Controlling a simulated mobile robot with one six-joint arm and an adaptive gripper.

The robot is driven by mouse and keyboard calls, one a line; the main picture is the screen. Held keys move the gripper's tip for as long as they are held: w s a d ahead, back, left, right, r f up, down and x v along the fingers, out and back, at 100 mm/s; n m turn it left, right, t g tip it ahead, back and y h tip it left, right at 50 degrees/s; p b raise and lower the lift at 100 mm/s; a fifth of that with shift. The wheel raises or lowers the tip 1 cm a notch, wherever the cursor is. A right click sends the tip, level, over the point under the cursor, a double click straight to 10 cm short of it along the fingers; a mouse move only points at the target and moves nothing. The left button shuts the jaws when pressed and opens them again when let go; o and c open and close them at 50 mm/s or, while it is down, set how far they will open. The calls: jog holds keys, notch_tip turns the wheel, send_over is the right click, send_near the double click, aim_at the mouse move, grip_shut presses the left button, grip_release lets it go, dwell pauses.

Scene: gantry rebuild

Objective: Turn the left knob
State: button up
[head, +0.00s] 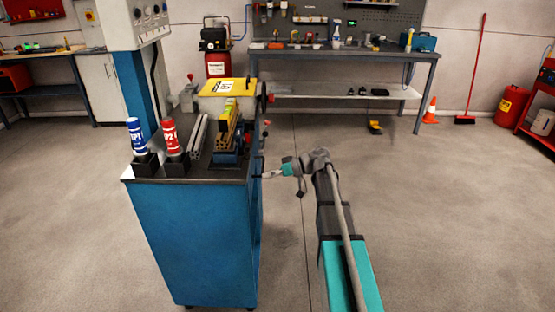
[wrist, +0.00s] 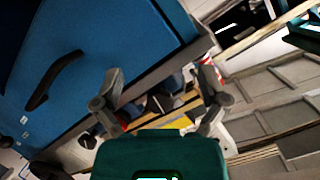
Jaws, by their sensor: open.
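A grey-white control box (head: 120,25) stands on a blue post at the upper left of the head view. Small round knobs sit in a row on its front; the leftmost one (head: 137,12) looks dark. The box is cut by the top edge and the knob's setting is too small to tell. My gripper (head: 268,175) is beside the right side of the blue cabinet, well below and to the right of the box. In the wrist view its two grey fingers (wrist: 158,73) are spread apart with nothing held between them. I cannot make out the knobs in that view.
The blue cabinet (head: 190,235) carries a blue bottle (head: 135,133), a red bottle (head: 171,135) and a yellow box (head: 229,87). Its black handle (wrist: 52,80) shows in the wrist view. A workbench (head: 343,54) stands behind.

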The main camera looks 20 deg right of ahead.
jog(key=s+a+f+m+g+h, duration=0.35)
jog(key=s+a+f+h, duration=0.3)
jog(key=s+f, duration=0.35)
jog(key=s+d+f+m+h, duration=0.1)
jog(key=s+f+m+h, duration=0.2)
jog(key=s+h, duration=0.4)
jog(key=shift+s+d+m+h, duration=0.2)
jog(key=shift+s+m+h, duration=0.25)
jog(key=shift+s, duration=1.95)
